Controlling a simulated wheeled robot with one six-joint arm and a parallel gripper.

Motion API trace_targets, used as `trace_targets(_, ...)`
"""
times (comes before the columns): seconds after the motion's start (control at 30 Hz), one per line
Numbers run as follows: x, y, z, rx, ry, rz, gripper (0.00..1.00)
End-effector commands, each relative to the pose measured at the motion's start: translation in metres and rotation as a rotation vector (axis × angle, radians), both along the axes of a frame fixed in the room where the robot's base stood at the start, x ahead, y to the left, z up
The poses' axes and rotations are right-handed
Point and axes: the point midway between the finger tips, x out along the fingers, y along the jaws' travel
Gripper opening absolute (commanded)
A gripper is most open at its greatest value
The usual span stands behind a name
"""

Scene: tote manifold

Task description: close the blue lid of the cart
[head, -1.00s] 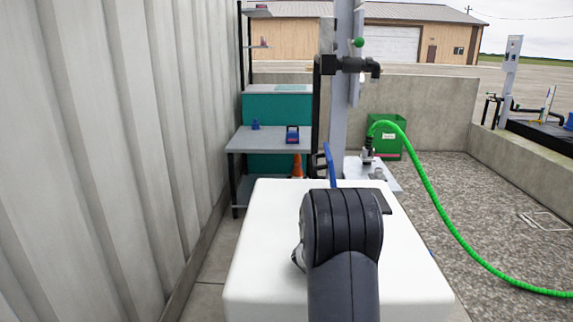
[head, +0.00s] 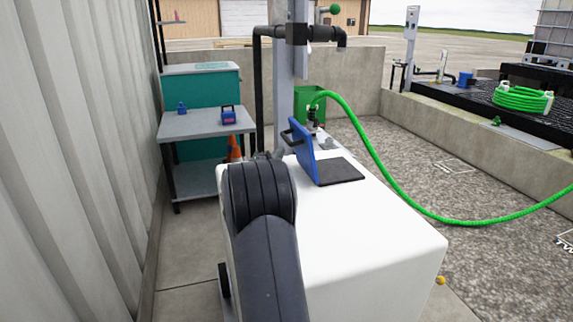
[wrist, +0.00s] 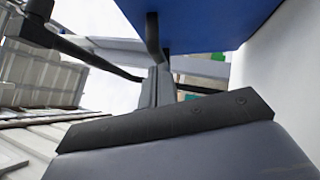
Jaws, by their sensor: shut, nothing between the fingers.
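The white cart (head: 370,240) stands in front of me in the head view. Its blue lid (head: 304,163) stands open, nearly upright, beside the dark square opening (head: 338,171) on the cart's top. A dark handle (head: 288,137) sticks out from the lid's left side. In the wrist view the lid (wrist: 205,18) fills the top, and the cart's white side (wrist: 285,80) is at the right. My gripper (wrist: 156,82) is shut and empty, below the lid and close to a dark bar at it. I cannot tell whether they touch.
A corrugated wall (head: 80,150) runs along the left. A grey post with black pipe (head: 297,34) rises behind the lid. A green hose (head: 375,175) curves over the gravel at the right.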

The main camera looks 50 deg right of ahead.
Motion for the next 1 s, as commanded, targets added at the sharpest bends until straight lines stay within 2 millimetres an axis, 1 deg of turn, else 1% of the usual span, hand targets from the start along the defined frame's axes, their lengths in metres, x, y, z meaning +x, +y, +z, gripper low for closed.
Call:
trace_targets(0.1,0.003,-0.009,0.003,-0.001,-0.001,-0.002,0.0)
trace_targets(0.2,0.004,-0.012,0.004,0.0,0.001,0.0,0.0)
trace_targets(0.67,0.004,-0.013,0.006,0.008,-0.005,0.0,0.0)
trace_targets(0.87,0.001,-0.018,0.016,0.062,-0.038,-0.001,0.0)
trace_targets(1.0,-0.003,-0.025,0.027,0.139,-0.082,0.0,0.0)
